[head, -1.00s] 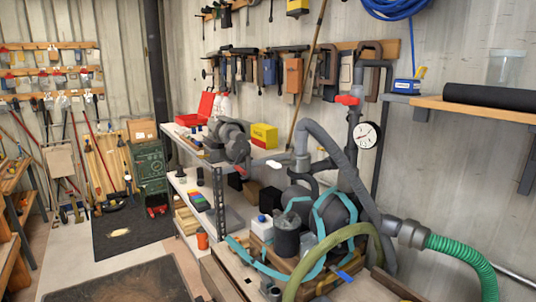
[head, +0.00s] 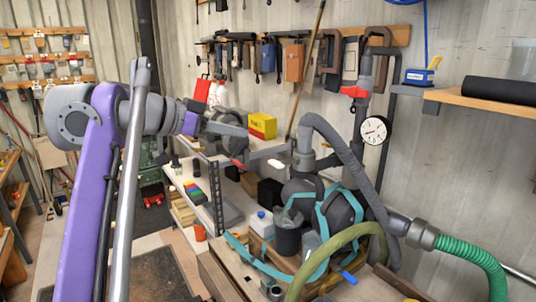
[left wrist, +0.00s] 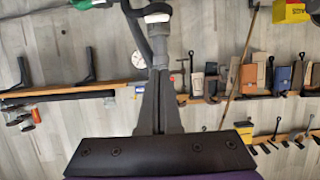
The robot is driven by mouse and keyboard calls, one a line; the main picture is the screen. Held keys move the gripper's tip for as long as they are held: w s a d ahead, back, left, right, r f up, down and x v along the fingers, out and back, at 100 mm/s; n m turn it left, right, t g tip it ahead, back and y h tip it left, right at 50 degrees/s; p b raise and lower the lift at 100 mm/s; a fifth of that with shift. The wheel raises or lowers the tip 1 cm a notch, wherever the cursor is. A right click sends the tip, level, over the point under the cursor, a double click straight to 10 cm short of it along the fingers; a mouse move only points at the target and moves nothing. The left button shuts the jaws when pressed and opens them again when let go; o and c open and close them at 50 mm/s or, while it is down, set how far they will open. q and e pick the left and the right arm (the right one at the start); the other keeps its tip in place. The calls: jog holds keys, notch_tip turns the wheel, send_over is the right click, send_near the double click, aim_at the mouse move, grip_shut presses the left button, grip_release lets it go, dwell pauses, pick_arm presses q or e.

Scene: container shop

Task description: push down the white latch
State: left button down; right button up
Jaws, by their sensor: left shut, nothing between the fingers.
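A small white latch (head: 277,163) shows in the head view beside the grey pipework, left of the bent grey hose (head: 325,133). My left gripper (head: 244,132) is shut and empty, above and to the left of the latch, with a visible gap in the picture. In the left wrist view, which looks upside down, the closed dark fingers (left wrist: 158,75) point up toward a white piece (left wrist: 157,17) on dark pipework, probably the latch. I cannot tell the exact depth between them. My right gripper is out of view.
A round gauge (head: 374,130) and a red valve handle (head: 354,92) are on the pipe at right. A yellow box (head: 262,126) stands behind my gripper. Tanks with teal straps (head: 340,210) and a green hose (head: 465,250) fill the lower right.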

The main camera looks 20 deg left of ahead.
pick_arm(q)
send_over(284, 162)
jog(key=s+a, duration=0.3)
notch_tip(284, 162, down, 4)
notch_tip(284, 162, down, 4)
jog(key=shift+w+a+r+b, duration=0.1)
jog(key=shift+b, duration=0.9)
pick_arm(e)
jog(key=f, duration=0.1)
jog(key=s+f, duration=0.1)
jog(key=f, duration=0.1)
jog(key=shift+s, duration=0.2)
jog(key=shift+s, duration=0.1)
pick_arm(q)
jog(key=shift+s+f+t, duration=0.2)
jog(key=shift+t, duration=0.1)
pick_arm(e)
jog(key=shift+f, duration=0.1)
